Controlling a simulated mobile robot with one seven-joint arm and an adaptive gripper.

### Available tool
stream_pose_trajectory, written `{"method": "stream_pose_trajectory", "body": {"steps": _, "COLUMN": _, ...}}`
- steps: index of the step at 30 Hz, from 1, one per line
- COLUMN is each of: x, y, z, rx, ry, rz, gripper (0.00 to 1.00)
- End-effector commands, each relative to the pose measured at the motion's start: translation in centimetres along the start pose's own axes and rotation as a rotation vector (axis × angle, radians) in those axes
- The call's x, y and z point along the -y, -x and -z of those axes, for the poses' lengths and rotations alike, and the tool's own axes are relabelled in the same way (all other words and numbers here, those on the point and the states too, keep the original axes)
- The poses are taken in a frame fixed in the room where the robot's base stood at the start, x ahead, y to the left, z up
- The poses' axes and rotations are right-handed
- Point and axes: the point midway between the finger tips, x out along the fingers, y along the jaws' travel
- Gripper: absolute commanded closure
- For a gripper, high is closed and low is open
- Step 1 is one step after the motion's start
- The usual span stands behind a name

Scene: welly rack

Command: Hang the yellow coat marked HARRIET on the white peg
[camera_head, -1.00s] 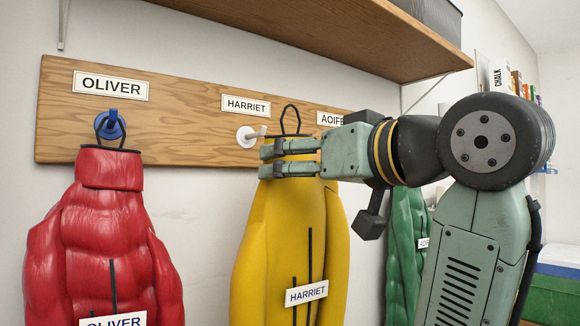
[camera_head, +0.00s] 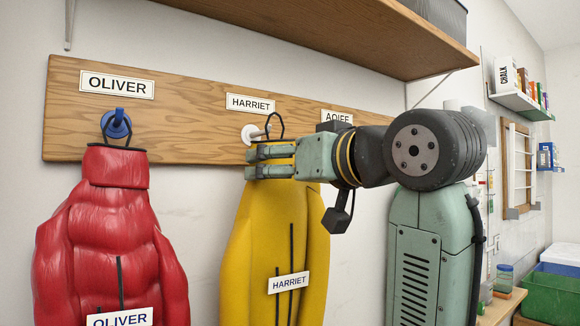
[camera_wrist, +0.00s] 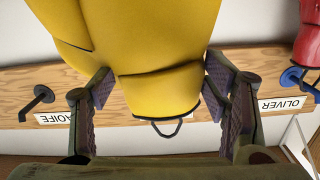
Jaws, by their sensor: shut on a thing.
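The yellow coat (camera_head: 256,222) marked HARRIET hangs upright from my gripper (camera_head: 268,162), which is shut on its collar. In the wrist view, the coat (camera_wrist: 165,60) sits between both fingers of my gripper (camera_wrist: 158,98). Its black loop (camera_head: 281,122) stands up above the collar and also shows in the wrist view (camera_wrist: 164,131). The white peg (camera_head: 249,134) is under the HARRIET label (camera_head: 250,103). Its tip appears at the loop's left side in the head view; I cannot tell whether it is through the loop. The coat hides the peg in the wrist view.
A red coat (camera_head: 110,235) hangs on a blue peg (camera_head: 117,124) at the left. A dark peg (camera_wrist: 38,98) near the AOIFE label (camera_wrist: 55,118) looks bare. A wooden shelf (camera_head: 350,35) overhangs the peg board (camera_head: 190,135).

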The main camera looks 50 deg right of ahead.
Motion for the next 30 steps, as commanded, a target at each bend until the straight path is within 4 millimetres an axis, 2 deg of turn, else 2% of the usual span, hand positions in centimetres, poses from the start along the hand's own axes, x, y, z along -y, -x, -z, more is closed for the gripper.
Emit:
{"method": "stream_pose_trajectory", "body": {"steps": 18, "x": 0.1, "y": -3.6, "z": 0.0, "rx": -0.002, "ry": 0.000, "rz": 0.000, "gripper": 0.82}}
{"method": "stream_pose_trajectory", "body": {"steps": 30, "x": 0.0, "y": -4.8, "z": -1.3, "rx": -0.004, "ry": 0.001, "rz": 0.001, "gripper": 0.82}}
